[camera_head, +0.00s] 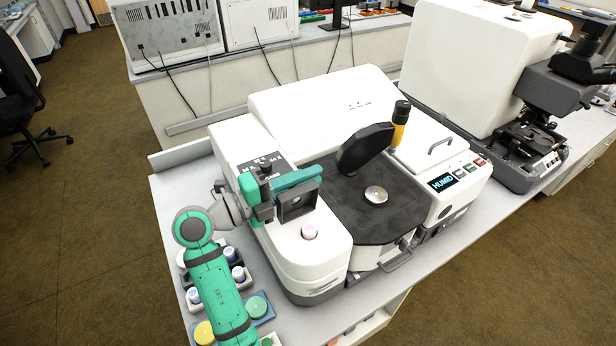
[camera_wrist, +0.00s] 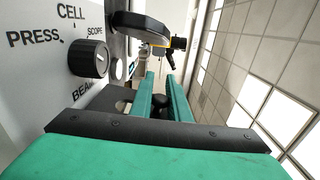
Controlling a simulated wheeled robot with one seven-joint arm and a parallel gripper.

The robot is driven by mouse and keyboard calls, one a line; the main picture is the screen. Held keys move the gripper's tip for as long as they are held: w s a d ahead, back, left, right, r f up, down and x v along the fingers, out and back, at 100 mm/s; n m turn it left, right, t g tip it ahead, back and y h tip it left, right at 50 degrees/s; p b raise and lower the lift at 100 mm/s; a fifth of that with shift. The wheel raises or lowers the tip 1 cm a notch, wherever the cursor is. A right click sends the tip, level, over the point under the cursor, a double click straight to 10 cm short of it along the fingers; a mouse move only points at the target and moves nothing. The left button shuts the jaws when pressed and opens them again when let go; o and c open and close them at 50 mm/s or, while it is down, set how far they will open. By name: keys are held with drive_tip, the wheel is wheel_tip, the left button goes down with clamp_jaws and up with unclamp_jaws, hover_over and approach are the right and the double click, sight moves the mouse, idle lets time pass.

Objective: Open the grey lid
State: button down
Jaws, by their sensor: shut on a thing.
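The grey lid (camera_head: 297,208) appears as a dark grey square plate with a round mark. It stands raised and tilted on the white instrument's left front part, just below my green fingers. My gripper (camera_head: 316,175) reaches in from the left at the plate's upper edge. In the wrist view, my gripper (camera_wrist: 160,78) has its two green fingers close together with a small dark knob (camera_wrist: 160,102) between them. It is shut on the lid's knob, though the exact contact is partly hidden by the fingers.
A round port (camera_head: 309,232) lies open on the white housing in front of the plate. A black paddle (camera_head: 365,148) stands over the dark stage. A black dial (camera_wrist: 87,58) is close on the left in the wrist view. Sample jars (camera_head: 257,306) stand at the lower left.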

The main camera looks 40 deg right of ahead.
drive_tip(key=c, duration=1.7)
unclamp_jaws()
drive_tip(key=v, duration=1.1)
drive_tip(key=shift+v, duration=6.85)
drive_tip(key=shift+s, duration=0.15)
